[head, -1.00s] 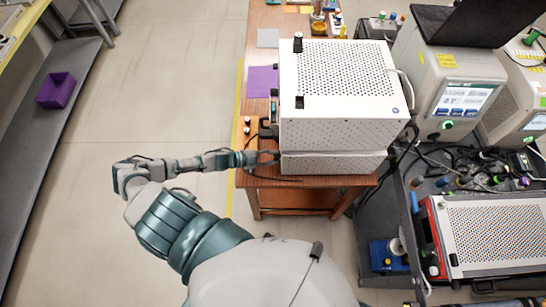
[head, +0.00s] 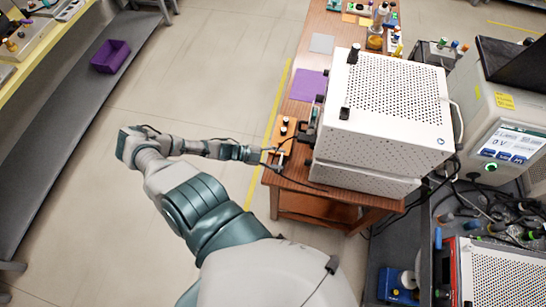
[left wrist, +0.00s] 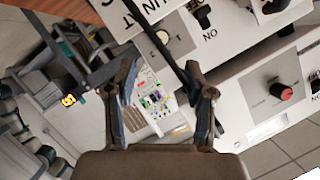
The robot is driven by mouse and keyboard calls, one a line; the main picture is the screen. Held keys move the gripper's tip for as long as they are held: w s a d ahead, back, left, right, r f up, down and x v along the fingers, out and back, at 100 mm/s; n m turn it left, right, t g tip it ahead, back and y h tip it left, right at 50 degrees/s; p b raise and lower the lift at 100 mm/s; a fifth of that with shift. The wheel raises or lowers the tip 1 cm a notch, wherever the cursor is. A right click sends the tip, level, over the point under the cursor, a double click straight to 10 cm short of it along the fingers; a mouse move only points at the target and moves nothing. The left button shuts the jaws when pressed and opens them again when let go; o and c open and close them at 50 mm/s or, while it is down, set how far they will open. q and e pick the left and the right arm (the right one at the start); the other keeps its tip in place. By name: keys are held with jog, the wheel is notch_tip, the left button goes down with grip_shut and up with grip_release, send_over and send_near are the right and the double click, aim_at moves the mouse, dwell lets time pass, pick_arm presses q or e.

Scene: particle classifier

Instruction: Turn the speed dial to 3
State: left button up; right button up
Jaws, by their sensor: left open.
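A white perforated box, the classifier (head: 385,125), stands on the wooden table; its control face is mostly hidden in the head view. My left gripper (head: 280,152) is at the box's left side, above the table edge. In the left wrist view my left gripper (left wrist: 162,95) is open with nothing between its fingers. A round dial with a red cap (left wrist: 285,93) sits on a white panel right of the fingers, apart from them. Black knobs (left wrist: 203,16) show at the top, near "ON" lettering. The dial's label is too small to read, so I cannot tell its setting.
A black cable (left wrist: 170,40) crosses the wrist view between the fingers and the panels. Another instrument with a screen (head: 512,142) stands at the right.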

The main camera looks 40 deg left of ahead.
pick_arm(q)
jog(key=shift+v, duration=1.2)
jog(key=shift+w+f, duration=0.1)
jog(key=shift+f, duration=0.05)
